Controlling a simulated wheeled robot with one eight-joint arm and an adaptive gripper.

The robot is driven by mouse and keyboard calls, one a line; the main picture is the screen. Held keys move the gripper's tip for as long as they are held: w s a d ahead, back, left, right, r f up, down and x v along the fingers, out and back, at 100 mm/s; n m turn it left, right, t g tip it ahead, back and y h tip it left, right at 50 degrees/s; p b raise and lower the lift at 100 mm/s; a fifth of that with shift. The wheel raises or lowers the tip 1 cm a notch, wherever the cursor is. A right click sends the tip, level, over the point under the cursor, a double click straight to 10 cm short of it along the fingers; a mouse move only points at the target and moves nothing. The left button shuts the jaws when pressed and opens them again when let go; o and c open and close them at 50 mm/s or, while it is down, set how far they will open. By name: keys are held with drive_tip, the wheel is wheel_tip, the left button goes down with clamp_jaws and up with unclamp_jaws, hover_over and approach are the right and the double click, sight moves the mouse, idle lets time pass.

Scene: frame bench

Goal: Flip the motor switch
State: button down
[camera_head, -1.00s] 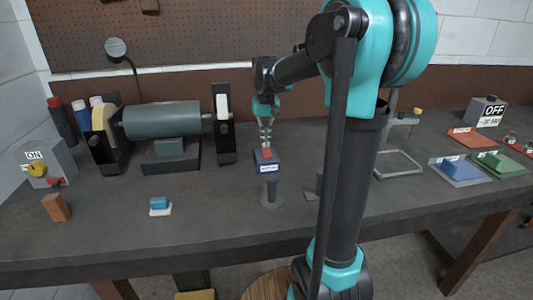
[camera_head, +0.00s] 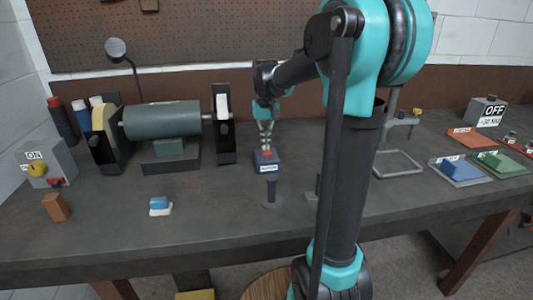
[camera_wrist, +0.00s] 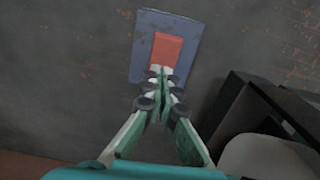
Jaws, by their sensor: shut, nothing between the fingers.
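The motor switch is a small dark blue box (camera_head: 266,162) with a red rocker (camera_head: 266,153) on top and a white label on its front. It stands on the bench near the middle. In the wrist view the blue box (camera_wrist: 143,50) and its red rocker (camera_wrist: 166,52) lie just beyond my fingertips. My gripper (camera_head: 266,146) points down over the switch, shut and empty. In the wrist view its closed fingertips (camera_wrist: 160,72) overlap the near end of the rocker. I cannot tell whether they touch it. The fingers partly hide the rocker.
A motor-driven grinder (camera_head: 162,120) stands left of the switch, with a dark upright at its right end. A dark post (camera_head: 271,190) stands just in front of the switch. A blue-and-white block (camera_head: 160,205) lies front left. An ON box (camera_head: 50,163) sits far left.

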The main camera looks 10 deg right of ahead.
drive_tip(key=shift+r, duration=3.5)
drive_tip(key=shift+s, duration=0.15)
